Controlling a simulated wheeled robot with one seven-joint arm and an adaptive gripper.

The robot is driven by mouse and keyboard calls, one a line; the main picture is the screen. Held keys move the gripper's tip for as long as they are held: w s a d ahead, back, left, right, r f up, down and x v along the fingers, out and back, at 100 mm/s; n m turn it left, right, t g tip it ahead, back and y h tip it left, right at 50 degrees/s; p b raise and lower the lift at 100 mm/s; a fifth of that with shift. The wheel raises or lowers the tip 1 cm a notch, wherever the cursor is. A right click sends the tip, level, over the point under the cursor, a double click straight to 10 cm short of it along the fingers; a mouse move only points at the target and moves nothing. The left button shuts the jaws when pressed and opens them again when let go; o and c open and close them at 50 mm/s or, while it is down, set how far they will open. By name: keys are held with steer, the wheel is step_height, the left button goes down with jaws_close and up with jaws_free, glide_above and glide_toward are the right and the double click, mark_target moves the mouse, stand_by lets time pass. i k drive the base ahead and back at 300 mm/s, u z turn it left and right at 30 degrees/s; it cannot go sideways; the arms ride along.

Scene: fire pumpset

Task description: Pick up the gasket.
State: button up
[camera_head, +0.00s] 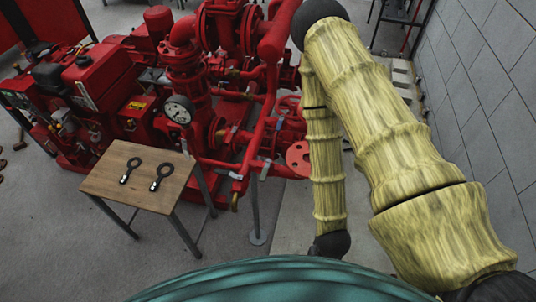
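Two small dark ring-shaped pieces with tabs lie flat on a small wooden-topped table at the left. The left piece (130,170) and the right piece (161,176) lie side by side, apart from each other. Either looks like it could be the gasket; I cannot tell which one is meant. My arm, pale yellow with black joints, rises at the right and folds down, ending in a black joint behind my teal body. My gripper itself does not show. The arm is to the right of the table, well apart from both pieces.
The wooden-topped table (110,184) has thin metal legs and otherwise looks bare. A large red pumpset (185,72) with a pressure gauge (178,110) stands close behind it. A grey block wall (480,85) runs along the right. Grey floor (60,250) is clear at the front left.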

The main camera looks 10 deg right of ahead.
mark_target(155, 185)
steer(key=u, duration=2.5)
steer(key=i, duration=1.45)
steer(key=z, duration=2.3)
